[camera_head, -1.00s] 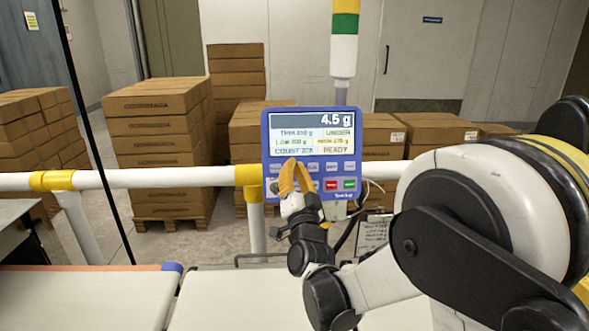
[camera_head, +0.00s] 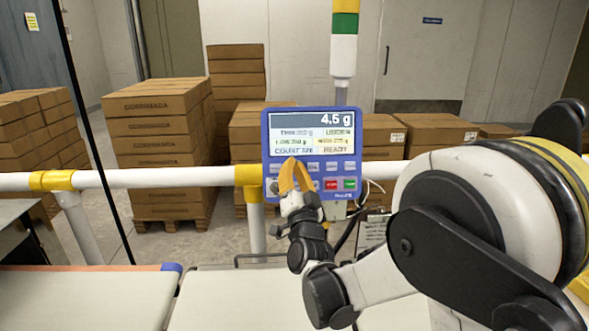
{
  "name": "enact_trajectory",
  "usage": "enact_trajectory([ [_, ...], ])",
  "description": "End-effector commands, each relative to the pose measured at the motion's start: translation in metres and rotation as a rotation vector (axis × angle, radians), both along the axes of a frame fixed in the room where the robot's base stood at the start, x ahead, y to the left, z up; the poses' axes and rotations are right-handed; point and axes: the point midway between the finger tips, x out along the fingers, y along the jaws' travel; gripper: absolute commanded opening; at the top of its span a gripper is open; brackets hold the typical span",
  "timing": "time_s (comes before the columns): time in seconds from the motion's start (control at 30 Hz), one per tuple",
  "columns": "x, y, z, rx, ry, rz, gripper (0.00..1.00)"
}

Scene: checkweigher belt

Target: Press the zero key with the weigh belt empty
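The blue checkweigher panel (camera_head: 312,160) stands at the middle of the view. Its screen (camera_head: 312,135) reads 4.5 g, with UNDER, a count and READY below. A row of grey keys, a red key (camera_head: 331,184) and a green key (camera_head: 350,184) sit under the screen. My gripper (camera_head: 292,163) has orange fingers raised in front of the panel's lower left keys and hides some of them. The fingers arch close together at the tips; contact with a key cannot be told. The visible part of the weigh belt (camera_head: 240,300) is bare; my arm hides its right part.
A white rail (camera_head: 150,179) with yellow joints runs behind the belts. A signal column (camera_head: 344,45) stands behind the panel. Stacked brown cartons (camera_head: 155,130) stand on pallets beyond the rail. Another bare belt (camera_head: 80,300) lies at left.

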Motion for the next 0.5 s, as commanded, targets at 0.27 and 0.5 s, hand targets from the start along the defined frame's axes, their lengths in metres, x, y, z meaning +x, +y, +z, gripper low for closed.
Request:
enact_trajectory([
  [0.27, 0.0021, 0.0000, -0.0007, 0.000, 0.000, 0.000, 0.00],
  [0.5, 0.0049, 0.0001, -0.0015, 0.000, 0.000, 0.000, 0.00],
])
